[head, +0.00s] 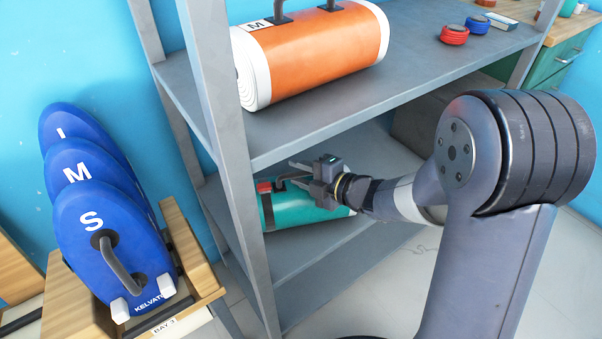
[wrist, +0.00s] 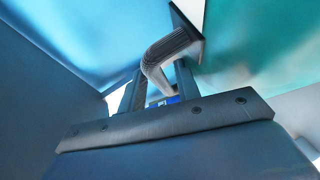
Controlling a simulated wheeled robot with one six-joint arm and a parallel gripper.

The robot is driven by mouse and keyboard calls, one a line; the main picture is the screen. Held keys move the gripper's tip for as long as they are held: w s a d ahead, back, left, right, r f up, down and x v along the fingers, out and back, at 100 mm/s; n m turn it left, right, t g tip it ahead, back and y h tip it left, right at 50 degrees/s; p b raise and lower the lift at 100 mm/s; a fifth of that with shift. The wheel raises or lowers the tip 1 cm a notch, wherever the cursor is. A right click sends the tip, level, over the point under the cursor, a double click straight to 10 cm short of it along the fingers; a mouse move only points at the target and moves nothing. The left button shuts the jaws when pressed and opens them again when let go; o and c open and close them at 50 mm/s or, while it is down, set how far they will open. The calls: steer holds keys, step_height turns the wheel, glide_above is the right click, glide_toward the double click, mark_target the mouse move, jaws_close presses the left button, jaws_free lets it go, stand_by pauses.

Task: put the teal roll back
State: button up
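The teal roll (head: 285,213) lies on the lower shelf (head: 300,250) of the grey rack, with white at its right end. A shelf post hides part of its left end. A small red piece (head: 264,187) shows at its upper left. My gripper (head: 299,174) is at the roll's top, by its dark carry handle, with its fingers apart. In the wrist view the curved black handle (wrist: 165,62) runs down between the two fingers of my gripper (wrist: 158,90). Teal surface of the roll (wrist: 265,40) fills the upper right. I see no clear finger contact on the handle.
An orange roll (head: 315,50) marked M lies on the shelf above, close over my arm. Blue boards (head: 110,235) stand in a wooden rack (head: 185,250) at left. A grey post (head: 225,150) stands left of the gripper.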

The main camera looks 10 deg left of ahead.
steer(key=shift+s+d+r, duration=0.1)
steer(key=shift+d, duration=0.05)
steer(key=p+v, duration=0.3)
steer(key=v, duration=0.8)
steer(key=shift+d, duration=0.35)
steer(key=shift+r, duration=0.15)
steer(key=b+x, duration=0.3)
steer(key=x, duration=0.9)
steer(key=shift+s, duration=0.15)
